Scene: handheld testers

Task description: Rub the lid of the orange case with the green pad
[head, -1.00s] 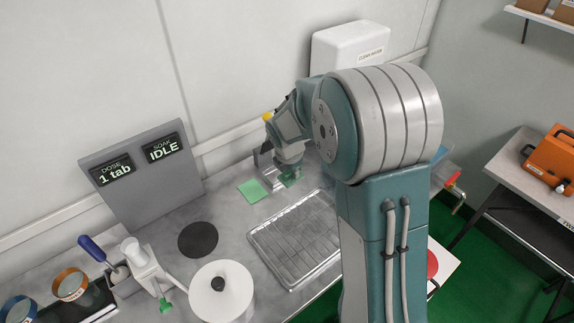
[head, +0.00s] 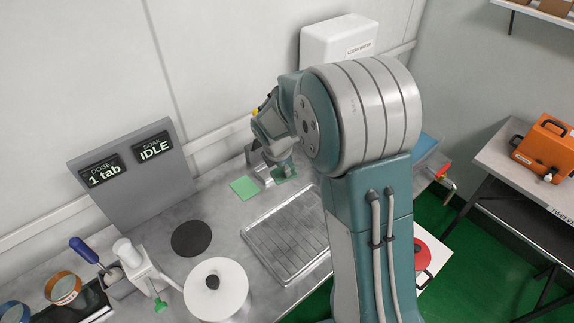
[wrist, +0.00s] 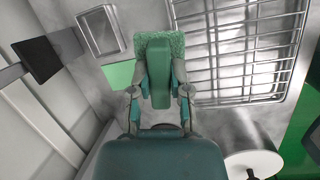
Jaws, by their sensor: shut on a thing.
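The orange case (head: 542,146) stands on a side table at the far right of the head view, well apart from my gripper. My gripper (head: 280,165) is over the back of the grey bench, partly hidden by my own arm. In the wrist view my gripper (wrist: 158,92) is shut on the green handle of the green pad (wrist: 172,44), whose rough surface shows beyond the fingers. A bit of the pad also shows below the gripper in the head view (head: 285,173). I cannot tell whether the pad touches anything.
A flat green square (head: 244,188) lies on the bench beside a wire rack tray (head: 287,236). A black disc (head: 191,238), a white round container (head: 215,290) and a grey display panel (head: 130,175) stand to the left. Green floor separates bench and side table (head: 497,160).

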